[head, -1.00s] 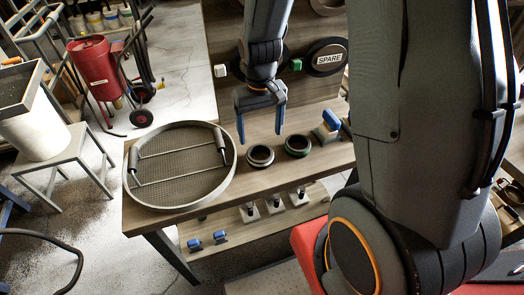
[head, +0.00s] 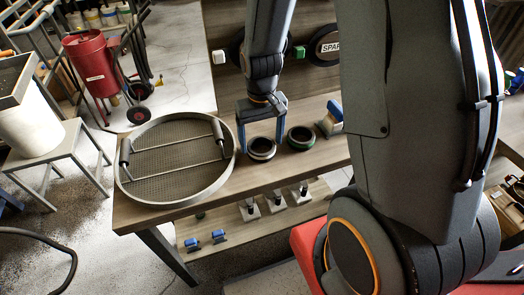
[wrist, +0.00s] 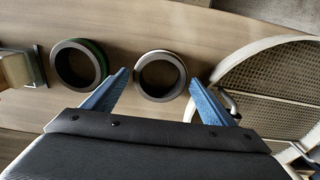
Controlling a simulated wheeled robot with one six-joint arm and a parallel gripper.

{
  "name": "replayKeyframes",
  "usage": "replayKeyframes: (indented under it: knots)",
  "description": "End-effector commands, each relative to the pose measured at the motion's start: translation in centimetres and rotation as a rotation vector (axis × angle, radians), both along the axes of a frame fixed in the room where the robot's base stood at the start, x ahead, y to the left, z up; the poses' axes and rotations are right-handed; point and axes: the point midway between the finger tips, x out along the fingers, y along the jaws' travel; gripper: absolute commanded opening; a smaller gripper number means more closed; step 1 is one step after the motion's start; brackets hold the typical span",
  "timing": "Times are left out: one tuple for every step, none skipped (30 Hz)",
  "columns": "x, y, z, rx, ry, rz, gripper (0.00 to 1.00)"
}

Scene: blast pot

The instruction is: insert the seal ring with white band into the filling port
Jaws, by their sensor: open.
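The seal ring with white band (head: 261,149) lies flat on the wooden bench, a black ring with a pale line near its top. It also shows in the wrist view (wrist: 160,76). My gripper (head: 262,134) is open and empty, with its blue fingers pointing down just above this ring, one to each side. In the wrist view the fingertips (wrist: 158,82) flank the ring, which lies between and slightly beyond them. A ring with a green band (head: 300,138) lies to its right, apart from it. I cannot identify the filling port in these views.
A large round sieve (head: 172,158) with two handles lies left of the ring on the bench (head: 200,212). A blue-handled tool (head: 333,115) stands to the right. A red pot (head: 92,65) stands on the floor at the back left. A lower shelf holds several small parts.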

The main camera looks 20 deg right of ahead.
Motion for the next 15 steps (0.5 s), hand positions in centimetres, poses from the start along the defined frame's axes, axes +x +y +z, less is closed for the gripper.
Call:
replayKeyframes:
  knots:
    - [0.00,0.00,-0.24,0.000,0.000,0.000,0.78]
    - [-0.01,0.00,-0.27,0.000,0.000,0.000,0.78]
    - [-0.01,0.00,-0.28,0.000,0.000,0.000,0.78]
    - [-0.02,0.00,-0.28,0.000,0.000,0.000,0.78]
    - [-0.02,0.00,-0.26,0.000,0.000,0.000,0.78]
    - [-0.02,0.00,-0.24,0.000,0.000,0.000,0.78]
    - [-0.02,0.00,-0.23,0.000,0.000,0.000,0.78]
    - [-0.02,0.00,-0.23,0.000,0.000,0.000,0.78]
    - [-0.02,0.00,-0.23,0.000,0.000,0.000,0.75]
    - [-0.02,0.00,-0.23,0.000,0.000,0.000,0.70]
    - [-0.01,0.00,-0.22,0.000,0.000,0.000,0.65]
    - [-0.01,0.00,-0.22,0.000,0.000,0.000,0.58]
    - [-0.01,0.00,-0.22,0.000,0.000,0.000,0.53]
    - [-0.01,0.00,-0.22,0.000,0.000,0.000,0.48]
    - [-0.01,0.00,-0.22,0.000,0.000,0.000,0.48]
